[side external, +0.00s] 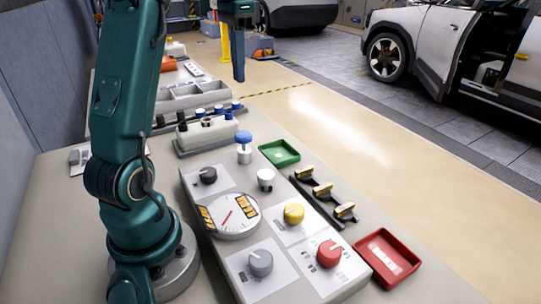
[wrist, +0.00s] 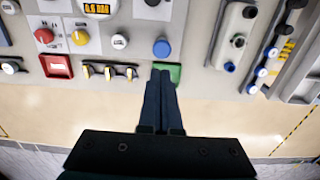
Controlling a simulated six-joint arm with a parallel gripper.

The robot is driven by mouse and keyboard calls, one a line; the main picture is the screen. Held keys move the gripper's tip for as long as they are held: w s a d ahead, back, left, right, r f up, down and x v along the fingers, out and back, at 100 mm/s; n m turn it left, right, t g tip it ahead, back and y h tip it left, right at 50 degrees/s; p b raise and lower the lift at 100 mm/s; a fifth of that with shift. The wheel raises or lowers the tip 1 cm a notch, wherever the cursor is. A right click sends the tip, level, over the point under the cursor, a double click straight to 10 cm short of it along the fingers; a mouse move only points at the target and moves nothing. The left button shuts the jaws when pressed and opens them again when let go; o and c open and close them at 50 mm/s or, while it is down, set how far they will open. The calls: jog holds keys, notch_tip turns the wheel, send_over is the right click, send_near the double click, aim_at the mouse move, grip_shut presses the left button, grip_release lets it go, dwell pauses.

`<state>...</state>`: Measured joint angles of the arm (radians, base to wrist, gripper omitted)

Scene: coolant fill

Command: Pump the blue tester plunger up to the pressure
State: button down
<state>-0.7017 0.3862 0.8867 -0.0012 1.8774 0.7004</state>
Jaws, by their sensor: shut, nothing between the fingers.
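The blue tester plunger (side external: 243,137) stands up from the far end of the grey panel, a blue round cap on a pale stem. In the wrist view the blue cap (wrist: 161,48) is just beyond my fingertips and apart from them. My gripper (side external: 239,76) is shut and empty, pointing down, well above the plunger in the side view. Its closed fingers (wrist: 162,76) overlap the green tray in the wrist view. A round dial gauge (side external: 234,214) with a red needle lies on the panel; its reading is too small to tell.
Yellow (side external: 293,214), red (side external: 329,253) and grey (side external: 260,263) knobs sit on the panel. A green tray (side external: 279,153), several yellow-topped levers (side external: 322,190) and a red tray (side external: 388,257) lie along the right side. A pale tank (side external: 207,132) with caps stands behind. Space above the plunger is clear.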

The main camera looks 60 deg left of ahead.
aim_at(243, 135)
jog(key=shift+w+a+r, duration=0.1)
jog(key=shift+w+r, duration=0.1)
jog(key=shift+r, duration=0.65)
jog(key=shift+f, duration=0.2)
jog(key=shift+f, duration=6.8)
jog(key=shift+f, duration=1.5)
jog(key=shift+r, duration=0.1)
notch_tip(243, 135, up, 14)
jog(key=shift+r, duration=0.2)
